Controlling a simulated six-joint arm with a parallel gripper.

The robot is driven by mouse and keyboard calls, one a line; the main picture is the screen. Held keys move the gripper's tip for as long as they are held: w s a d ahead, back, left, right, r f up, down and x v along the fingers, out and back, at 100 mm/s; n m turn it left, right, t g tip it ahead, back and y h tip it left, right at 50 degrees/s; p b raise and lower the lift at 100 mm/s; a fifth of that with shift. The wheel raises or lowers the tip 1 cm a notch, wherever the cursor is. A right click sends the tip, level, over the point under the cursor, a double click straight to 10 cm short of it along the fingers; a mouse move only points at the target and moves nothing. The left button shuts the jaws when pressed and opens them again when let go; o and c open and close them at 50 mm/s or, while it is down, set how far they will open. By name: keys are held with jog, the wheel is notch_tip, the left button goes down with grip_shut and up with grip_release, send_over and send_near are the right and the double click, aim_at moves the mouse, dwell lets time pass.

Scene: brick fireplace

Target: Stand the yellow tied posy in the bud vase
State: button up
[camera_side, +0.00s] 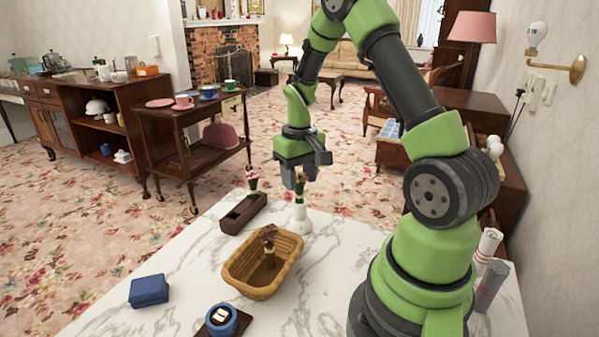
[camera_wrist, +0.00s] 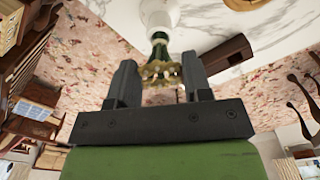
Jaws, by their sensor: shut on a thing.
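My gripper (camera_side: 296,180) points down over the far edge of the marble table. It is shut on the yellow tied posy (camera_side: 300,188), whose yellow heads (camera_wrist: 160,73) show between the fingers (camera_wrist: 160,65) in the wrist view. The posy's green wrapped stems point down at the white bud vase (camera_side: 302,219), which stands upright on the table. The vase also shows in the wrist view (camera_wrist: 157,14), in line with the stems. I cannot tell how far the stem ends are inside the vase mouth.
Left of the vase is a dark wooden block (camera_side: 241,215) with a pink-topped posy (camera_side: 252,178) at its far end. A wicker basket (camera_side: 246,286) holding a brownish posy (camera_side: 268,240) stands nearer. A blue box (camera_side: 149,291) and a blue round pot (camera_side: 221,320) are at the front.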

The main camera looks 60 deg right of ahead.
jog(key=shift+f, duration=0.35)
jog(key=o, duration=0.9)
notch_tip(320, 180, up, 10)
